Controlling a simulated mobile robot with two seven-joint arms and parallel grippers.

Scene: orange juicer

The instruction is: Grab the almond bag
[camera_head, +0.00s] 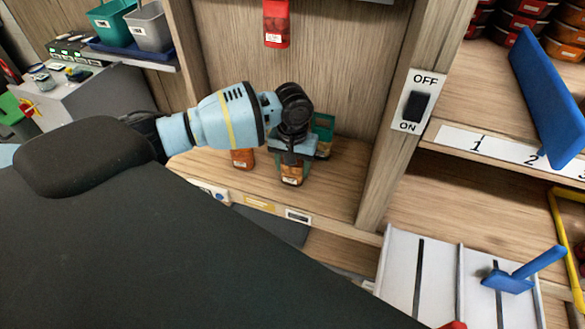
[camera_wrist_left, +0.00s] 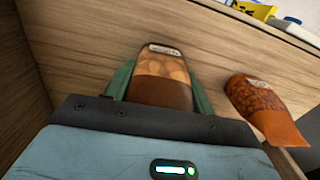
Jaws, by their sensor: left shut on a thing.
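The almond bag (camera_head: 291,173) is brown with a pale label and stands on the wooden shelf. In the left wrist view the bag (camera_wrist_left: 163,68) shows tan, nut-like contents and sits between the two green fingers. My left gripper (camera_head: 293,155) reaches in from the left and is shut on this bag. The gripper hides the bag's upper part in the head view. In the left wrist view the fingers of my left gripper (camera_wrist_left: 160,88) lie along both sides of the bag. My right gripper is not in view.
An orange-brown bag (camera_head: 242,159) stands close by on the left; it also shows in the left wrist view (camera_wrist_left: 258,97). A dark green pack (camera_head: 323,127) is behind the gripper. A wooden post with an OFF/ON switch (camera_head: 414,105) rises on the right. A red packet (camera_head: 276,22) is higher up.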

